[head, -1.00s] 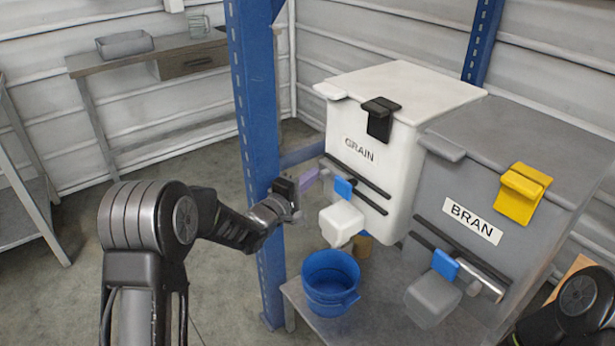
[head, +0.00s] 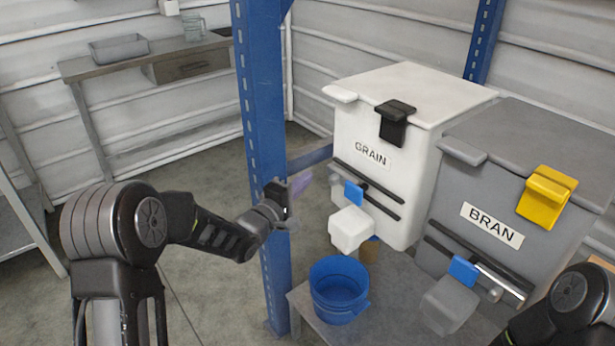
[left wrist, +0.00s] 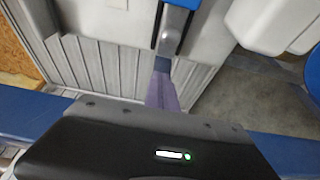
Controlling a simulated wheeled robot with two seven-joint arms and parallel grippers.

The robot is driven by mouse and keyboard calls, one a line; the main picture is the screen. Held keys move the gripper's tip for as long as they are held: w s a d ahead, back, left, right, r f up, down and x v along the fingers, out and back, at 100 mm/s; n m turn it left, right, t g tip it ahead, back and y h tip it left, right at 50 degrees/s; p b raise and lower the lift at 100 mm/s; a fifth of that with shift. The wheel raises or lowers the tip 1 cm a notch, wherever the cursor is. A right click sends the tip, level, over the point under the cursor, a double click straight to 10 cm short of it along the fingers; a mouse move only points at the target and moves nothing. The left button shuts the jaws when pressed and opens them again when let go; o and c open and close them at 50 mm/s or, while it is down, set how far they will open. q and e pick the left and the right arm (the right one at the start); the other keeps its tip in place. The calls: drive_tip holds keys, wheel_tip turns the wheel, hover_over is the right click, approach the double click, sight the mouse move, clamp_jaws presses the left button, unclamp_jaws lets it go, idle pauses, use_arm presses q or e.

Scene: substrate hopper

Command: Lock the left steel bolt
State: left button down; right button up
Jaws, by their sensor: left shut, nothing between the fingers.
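The left steel bolt (head: 335,180) is on the front of the white GRAIN hopper (head: 360,180), with its steel end to the left of a blue piece (head: 354,193). In the left wrist view the bolt's rounded steel end (left wrist: 166,38) lies between two dark rails. My left gripper (head: 302,183) is shut and empty, to the left of the bolt with a small gap. Its purplish fingers (left wrist: 162,92) point toward the bolt's end in the left wrist view. My right gripper is out of view.
The blue post (head: 262,110) stands right behind my left gripper. A blue bucket (head: 339,290) sits on the low table (head: 385,325) below the GRAIN spout (head: 350,229). The grey BRAN hopper (head: 450,205) stands to the right, with its own steel bolt (head: 500,281).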

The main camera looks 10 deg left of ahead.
use_arm(q)
drive_tip(key=v, duration=0.6)
drive_tip(key=shift+s+a, duration=0.3)
drive_tip(key=shift+f, duration=0.15)
drive_tip(key=s+f+m+g+y, duration=0.35)
drive_tip(key=f+m, duration=0.25)
drive_tip(key=f, duration=0.5)
drive_tip(key=s+d+f+m+g, duration=0.3)
drive_tip(key=s+f+g, duration=0.1)
drive_tip(key=s+f, duration=0.55)
drive_tip(key=s+d+f+m+g, duration=0.2)
drive_tip(key=s+d+f+g, duration=0.15)
drive_tip(key=s+f, duration=0.55)
drive_tip(key=s+d+f+m+g+h, duration=0.1)
drive_tip(key=s+d+f+g, duration=0.2)
drive_tip(key=s, duration=0.4)
drive_tip(key=s+d+f+g, duration=0.2)
drive_tip(key=s+f, duration=0.2)
drive_tip(key=s, duration=0.3)
wheel_tip(320, 180, up, 17)
drive_tip(key=p, duration=1.7)
drive_tip(key=shift+s+d+p, duration=0.3)
drive_tip(key=shift+s+p, duration=0.05)
drive_tip(key=shift+s, duration=0.05)
